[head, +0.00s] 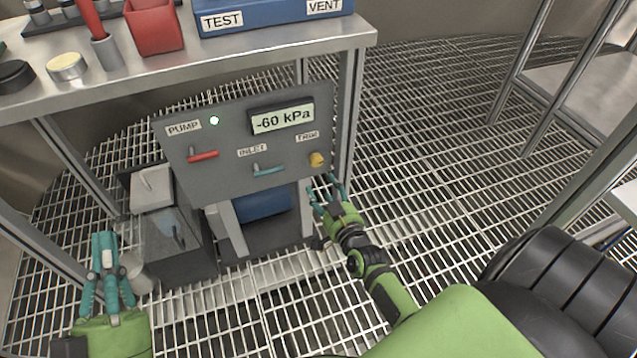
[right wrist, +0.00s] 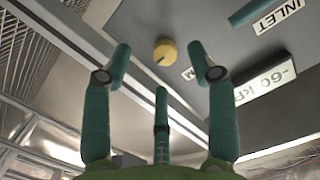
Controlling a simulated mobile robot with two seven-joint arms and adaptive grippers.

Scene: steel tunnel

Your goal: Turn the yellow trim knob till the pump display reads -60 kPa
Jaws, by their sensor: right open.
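The yellow trim knob (head: 316,159) sits at the lower right of the grey pump panel (head: 225,150), beside the TRIM label. The pump display (head: 282,117) above it reads -60 kPa. In the right wrist view the knob (right wrist: 165,52) shows a dark pointer line, and part of the display (right wrist: 265,82) is visible. My right gripper (head: 328,190) is open just below the knob and apart from it; its spread teal fingers (right wrist: 160,70) hold nothing. My left gripper (head: 105,245) is low at the left, away from the panel, with its fingers close together and nothing visible between them.
A red PUMP lever (head: 202,156) and a teal INLET lever (head: 268,170) are on the same panel. The steel bench (head: 270,42) overhangs the panel. The grating floor (head: 430,130) to the right is open.

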